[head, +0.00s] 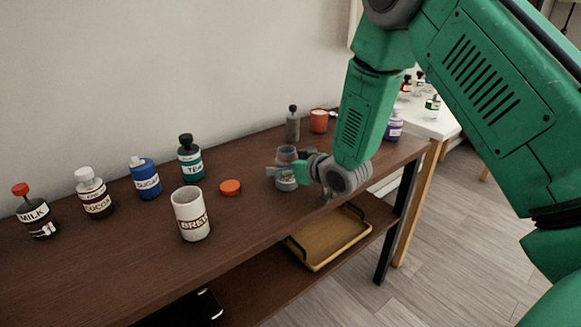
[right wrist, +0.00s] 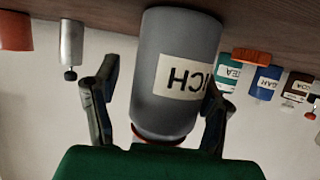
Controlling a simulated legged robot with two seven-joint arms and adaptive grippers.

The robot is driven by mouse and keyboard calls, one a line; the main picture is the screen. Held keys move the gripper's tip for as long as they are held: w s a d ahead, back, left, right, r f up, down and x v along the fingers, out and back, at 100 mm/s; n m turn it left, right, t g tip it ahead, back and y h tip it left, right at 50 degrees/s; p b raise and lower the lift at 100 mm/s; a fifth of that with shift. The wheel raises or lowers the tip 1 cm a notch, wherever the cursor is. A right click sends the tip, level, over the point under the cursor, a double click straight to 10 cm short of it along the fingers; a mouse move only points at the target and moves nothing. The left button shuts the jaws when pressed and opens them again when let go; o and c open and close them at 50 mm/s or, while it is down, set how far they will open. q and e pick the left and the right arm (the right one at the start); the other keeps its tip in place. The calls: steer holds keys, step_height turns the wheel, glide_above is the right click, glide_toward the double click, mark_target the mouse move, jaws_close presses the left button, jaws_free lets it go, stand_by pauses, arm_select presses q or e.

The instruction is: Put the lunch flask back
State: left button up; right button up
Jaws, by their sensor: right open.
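The lunch flask (head: 286,182) is a grey cylinder standing upright on the brown counter. In the right wrist view, which is upside down, the flask (right wrist: 177,75) shows a white label with the end of a word ending in "CH". A reddish rim shows at its top. My right gripper (head: 283,169) is open around the flask, one finger on each side. In the right wrist view, a gap shows beside the left finger of the gripper (right wrist: 163,85), while the right finger is close to the flask; contact is unclear. My left gripper is out of view.
An orange lid (head: 230,187) and white BREW canister (head: 191,214) stand left of the flask. TEA (head: 190,160), SUGAR (head: 145,180), COCOA (head: 94,194) and MILK (head: 37,215) bottles line the back. A grey bottle (head: 293,126) and orange cup (head: 319,122) stand behind. A tray (head: 325,240) is below.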

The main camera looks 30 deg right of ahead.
step_height(320, 180, up, 5)
steer(key=p, duration=0.2)
glide_above(310, 214)
steer(key=w+d, duration=0.2)
steer(key=d, duration=0.1)
steer(key=s+a+f+g, duration=0.1)
steer(key=f, duration=0.2)
steer(key=s+f+g, duration=0.1)
steer(key=f, duration=0.2)
steer(key=s+a+f+g, duration=0.1)
steer(key=s+f, duration=0.1)
steer(key=f, duration=0.1)
steer(key=shift+a, duration=0.35)
steer(key=s+a+f+g, duration=0.2)
steer(key=s+f+g, duration=0.1)
steer(key=s+f, duration=0.3)
steer(key=s+a+f+g+h, duration=0.1)
steer(key=s+a+f+g, duration=0.2)
steer(key=s+f, duration=0.3)
steer(key=s+a+f+g, duration=0.2)
steer(key=s+f+g, duration=0.2)
steer(key=s, duration=0.9)
step_height(310, 214, down, 2)
steer(key=shift+a+f+m, duration=0.15)
steer(key=shift+a+m, duration=0.15)
